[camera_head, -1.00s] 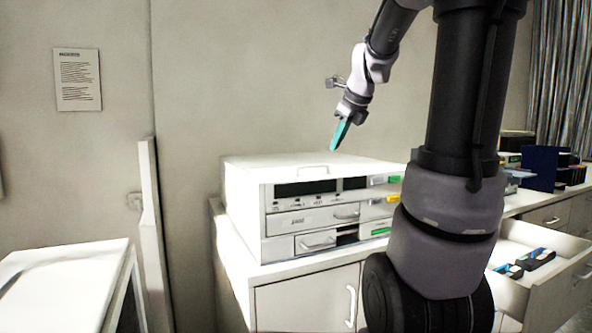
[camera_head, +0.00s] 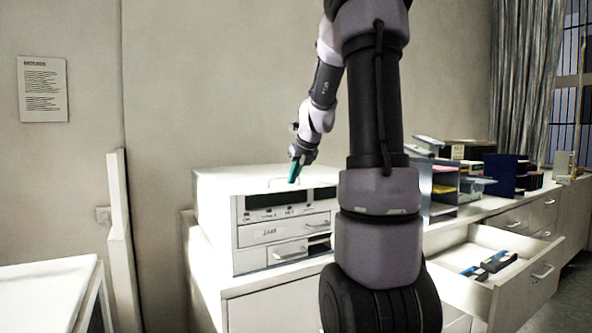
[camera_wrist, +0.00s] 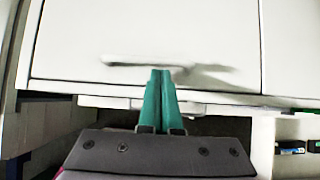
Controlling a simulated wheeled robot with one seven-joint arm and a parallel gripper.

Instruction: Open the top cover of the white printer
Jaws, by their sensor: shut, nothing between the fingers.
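The white printer (camera_head: 262,256) stands on a white cabinet, with its right part hidden behind my arm. Its top cover (camera_head: 240,178) lies flat and closed, with a small handle (camera_head: 278,183) at the front edge. My gripper (camera_head: 293,180) points down at the cover's front edge by the handle. Its teal fingers (camera_wrist: 161,74) are shut together and hold nothing. I cannot tell whether the tips touch the cover.
An open drawer (camera_head: 545,270) with dark boxes (camera_head: 490,262) juts out at the right. Organisers (camera_head: 505,175) and a tray rack (camera_head: 440,190) stand on the counter behind it. A white table (camera_head: 45,285) is at the lower left.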

